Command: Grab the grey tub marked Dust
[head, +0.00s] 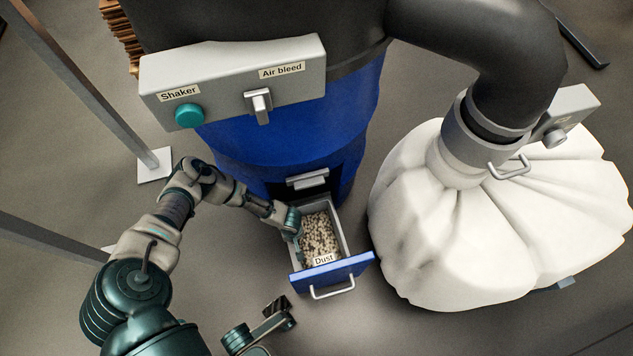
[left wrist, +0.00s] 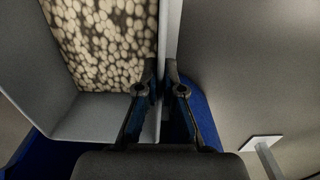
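The grey tub (head: 341,227) marked Dust sits in a pulled-out blue-fronted drawer (head: 331,271) at the foot of the blue drum. It is filled with pale, speckled pieces, and its label faces up at the front end. My left gripper (head: 293,226) is at the tub's left wall. In the left wrist view, the fingers (left wrist: 160,84) straddle the tub's thin wall (left wrist: 168,40), one inside and one outside, close against it. My right gripper (head: 280,312) is low in the head view, in front of the drawer and apart from the tub; its fingers are unclear.
The blue drum (head: 280,140) rises behind the drawer, with a Shaker and Air bleed panel (head: 232,78) above. A large white bag (head: 440,240) bulges close on the right. Metal posts (head: 85,85) stand at left. The floor in front is clear.

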